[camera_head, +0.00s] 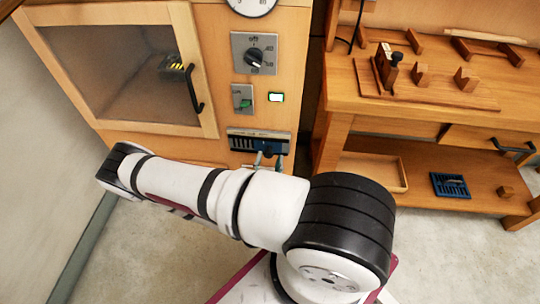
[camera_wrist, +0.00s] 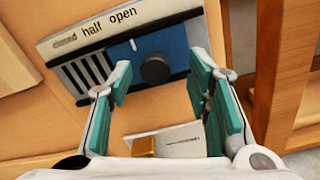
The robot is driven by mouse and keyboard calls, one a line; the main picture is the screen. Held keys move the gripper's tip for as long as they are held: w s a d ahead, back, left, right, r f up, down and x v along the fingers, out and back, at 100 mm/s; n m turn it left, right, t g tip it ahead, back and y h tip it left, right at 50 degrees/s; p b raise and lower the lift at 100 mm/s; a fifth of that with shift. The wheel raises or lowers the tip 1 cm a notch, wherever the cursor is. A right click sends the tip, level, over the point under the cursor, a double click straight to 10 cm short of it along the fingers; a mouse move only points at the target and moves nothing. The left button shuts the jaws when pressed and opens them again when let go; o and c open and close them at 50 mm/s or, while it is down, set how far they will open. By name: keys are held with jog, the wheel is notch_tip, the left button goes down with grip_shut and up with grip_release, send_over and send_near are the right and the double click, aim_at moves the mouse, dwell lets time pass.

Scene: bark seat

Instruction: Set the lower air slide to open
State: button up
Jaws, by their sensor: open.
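The lower air slide shows in the wrist view as a blue plate (camera_wrist: 182,46) with a round black knob (camera_wrist: 155,70). Its white tick mark stands about under the word "open" on the label strip (camera_wrist: 160,14). Dark vent slots (camera_wrist: 85,73) show uncovered left of the plate. In the head view the slide (camera_head: 272,146) is low on the cabinet front. My gripper (camera_wrist: 159,84) is open, with one green-padded finger on each side of the knob; I see no contact with it. It also shows in the head view (camera_head: 268,159), partly hidden by my arm.
The glass cabinet door (camera_head: 120,72) is shut at the left. A wooden bench (camera_head: 435,95) stands close at the right. A pale plate (camera_wrist: 180,141) lies below the slide.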

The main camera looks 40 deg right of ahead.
jog(key=v, duration=0.9)
notch_tip(320, 180, up, 26)
jog(key=s+m+g+h, duration=0.1)
jog(key=m+g+h, duration=0.1)
jog(key=m+g, duration=1.4)
jog(key=s+a+r+m+t+y, duration=0.6)
jog(key=s+a+r+y, duration=0.65)
jog(key=y, duration=0.35)
notch_tip(320, 180, up, 17)
jog(key=t+p, duration=0.3)
jog(key=p, duration=1.1)
jog(key=shift+d+p, duration=0.15)
jog(key=shift+p, duration=0.15)
